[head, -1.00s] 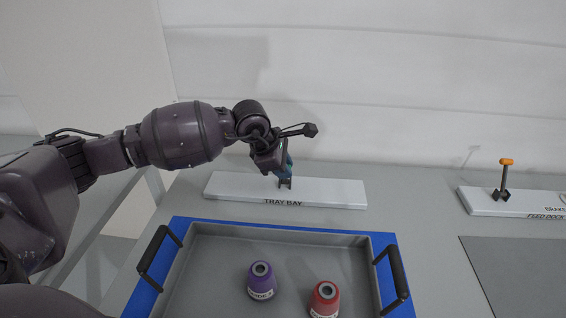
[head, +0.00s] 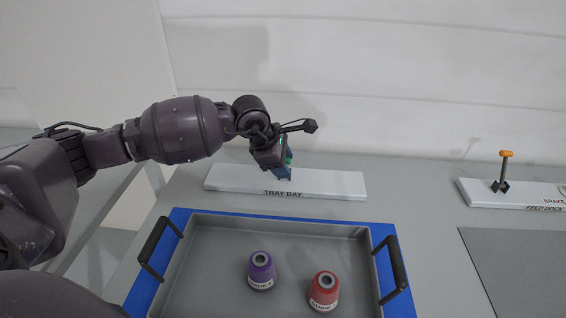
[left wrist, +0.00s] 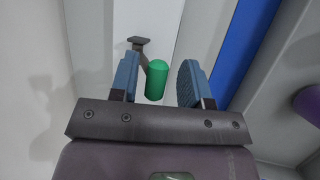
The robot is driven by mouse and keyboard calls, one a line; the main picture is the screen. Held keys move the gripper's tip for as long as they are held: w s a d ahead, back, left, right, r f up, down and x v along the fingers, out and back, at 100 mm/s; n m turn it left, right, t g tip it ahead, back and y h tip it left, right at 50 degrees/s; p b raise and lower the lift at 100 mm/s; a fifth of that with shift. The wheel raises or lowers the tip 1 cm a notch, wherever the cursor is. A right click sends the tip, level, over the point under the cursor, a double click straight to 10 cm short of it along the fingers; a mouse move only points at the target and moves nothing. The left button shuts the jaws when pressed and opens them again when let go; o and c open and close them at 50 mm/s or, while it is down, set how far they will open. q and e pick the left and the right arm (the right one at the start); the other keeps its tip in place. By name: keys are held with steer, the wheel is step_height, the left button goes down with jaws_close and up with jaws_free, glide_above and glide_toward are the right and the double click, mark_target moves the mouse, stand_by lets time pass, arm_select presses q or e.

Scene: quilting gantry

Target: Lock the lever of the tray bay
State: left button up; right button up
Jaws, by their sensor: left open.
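The tray bay (head: 335,187) is a long white base with a "TRAY BAY" label, behind the blue-edged tray area. Its lever has a green rounded grip (left wrist: 156,80) on a dark stem, seen in the left wrist view between my fingers. In the head view only a bit of green (head: 289,153) shows; my gripper hides the rest of the lever. My left gripper (head: 284,170) is over the bay. In the left wrist view its two blue fingers (left wrist: 158,65) are open on either side of the green grip, with gaps visible. My right gripper is not in view.
At right stands the feed dock (head: 475,193) with an orange-topped lever (head: 505,155). A white wall is behind.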

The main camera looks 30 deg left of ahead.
arm_select(q)
steer(key=p+v, duration=0.1)
steer(key=v, duration=0.9)
steer(key=shift+r+p, duration=0.3)
steer(key=shift+p, duration=0.1)
steer(key=shift+s, duration=0.15)
